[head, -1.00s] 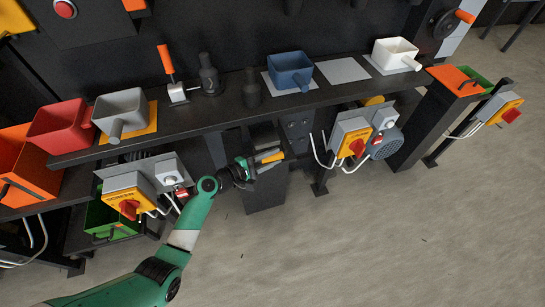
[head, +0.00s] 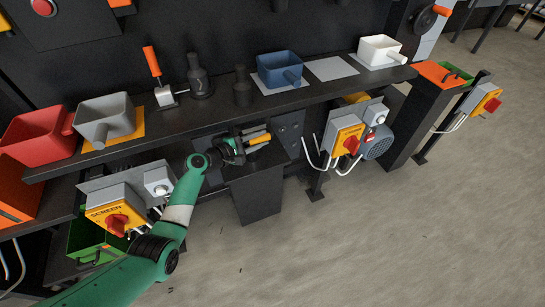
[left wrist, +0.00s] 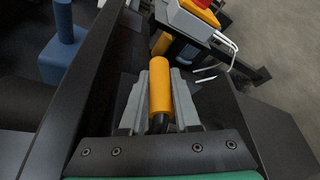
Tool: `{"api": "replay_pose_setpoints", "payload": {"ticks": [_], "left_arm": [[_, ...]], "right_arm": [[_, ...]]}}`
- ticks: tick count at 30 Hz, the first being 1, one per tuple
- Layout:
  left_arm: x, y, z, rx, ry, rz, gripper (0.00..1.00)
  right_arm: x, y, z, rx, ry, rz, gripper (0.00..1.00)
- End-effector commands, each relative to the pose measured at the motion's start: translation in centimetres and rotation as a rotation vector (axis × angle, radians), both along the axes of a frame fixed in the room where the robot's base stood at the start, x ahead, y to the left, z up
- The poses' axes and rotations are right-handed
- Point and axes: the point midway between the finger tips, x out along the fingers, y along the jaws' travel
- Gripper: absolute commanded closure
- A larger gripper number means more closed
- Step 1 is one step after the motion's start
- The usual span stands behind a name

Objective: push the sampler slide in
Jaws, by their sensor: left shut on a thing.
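The sampler slide shows as an orange handle (head: 259,139) beneath the shelf, above a dark upright box (head: 256,195). In the left wrist view the orange handle (left wrist: 160,88) stands out between the two grey fingers, with its dark stem at its lower end. My left gripper (head: 243,145) is shut on this handle. The slide's body and how far it sits inside its housing are hidden by the gripper and the shelf. My right gripper is not in view.
The shelf (head: 215,108) above holds a grey scoop (head: 105,117), a blue scoop (head: 280,69), a white scoop (head: 380,49) and dark bottles. A SCREEN switch box (head: 117,213) is left of the dark box; another switch box (head: 346,137) is right. The floor in front is clear.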

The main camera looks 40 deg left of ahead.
Motion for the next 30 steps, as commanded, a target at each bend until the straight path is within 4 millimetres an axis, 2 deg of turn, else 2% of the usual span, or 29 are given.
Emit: {"api": "replay_pose_setpoints", "payload": {"ticks": [2, 8, 9, 14, 23, 26, 30], "left_arm": [[-0.2, 0.7, -0.2, 0.001, 0.003, 0.010, 1.00], [-0.2, 0.6, -0.2, 0.001, 0.006, 0.009, 1.00], [-0.2, 0.6, -0.2, 0.000, 0.006, 0.010, 0.67], [-0.2, 0.5, -0.2, 0.001, 0.004, 0.009, 0.39], [-0.3, 0.5, 0.0, 0.001, 0.003, 0.007, 0.39], [-1.1, 0.6, 0.4, 0.000, 0.003, 0.008, 0.39], [-3.7, 0.8, 1.3, -0.002, 0.004, 0.010, 0.39]], "right_arm": [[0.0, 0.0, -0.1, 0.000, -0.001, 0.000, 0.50], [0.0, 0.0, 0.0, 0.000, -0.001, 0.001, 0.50], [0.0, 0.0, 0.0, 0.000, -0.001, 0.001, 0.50], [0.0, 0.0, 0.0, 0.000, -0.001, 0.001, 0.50], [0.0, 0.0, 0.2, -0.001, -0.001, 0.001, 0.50], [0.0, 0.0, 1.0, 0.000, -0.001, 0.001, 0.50], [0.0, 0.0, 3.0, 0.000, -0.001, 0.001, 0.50]]}}
